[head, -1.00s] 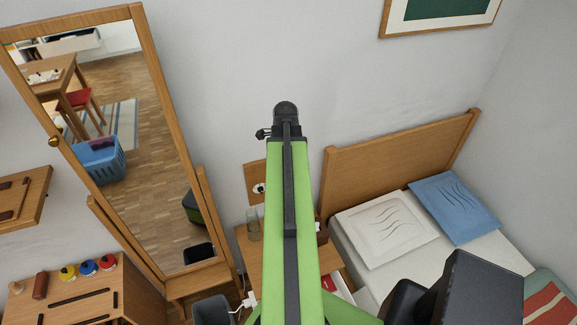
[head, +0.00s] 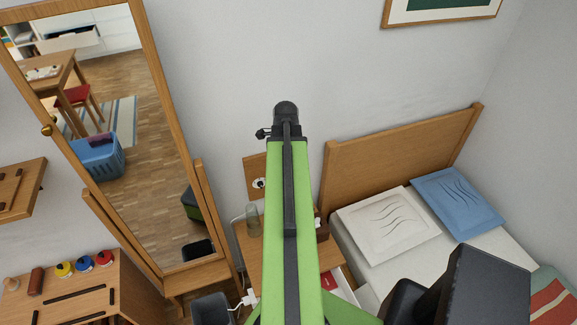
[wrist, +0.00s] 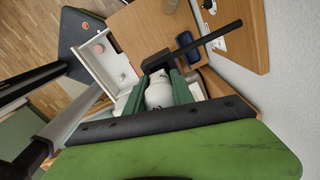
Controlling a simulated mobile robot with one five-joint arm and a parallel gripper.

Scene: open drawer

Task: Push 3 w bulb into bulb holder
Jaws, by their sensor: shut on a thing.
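In the wrist view my gripper (wrist: 159,90) is shut on a white rounded bulb (wrist: 159,94), held between its green fingers. The fingers and the bulb are over or near the open drawer; the exact height is not clear. A wooden wall board (head: 255,171) carries a small round white fitting with a dark centre (head: 259,184), which looks like the bulb holder. A round white fitting (wrist: 208,4) also shows at the top edge of the wrist view, apart from the bulb. In the head view my green arm hides the gripper and bulb.
A bedside table (head: 246,252) has a glass (head: 253,220) on top. Its white drawer (wrist: 100,72) stands open, with a pink round thing (wrist: 98,48) inside. A dark blue object (wrist: 184,40) lies on the tabletop. A bed headboard (head: 400,150) is right; a tall mirror (head: 200,275) is left.

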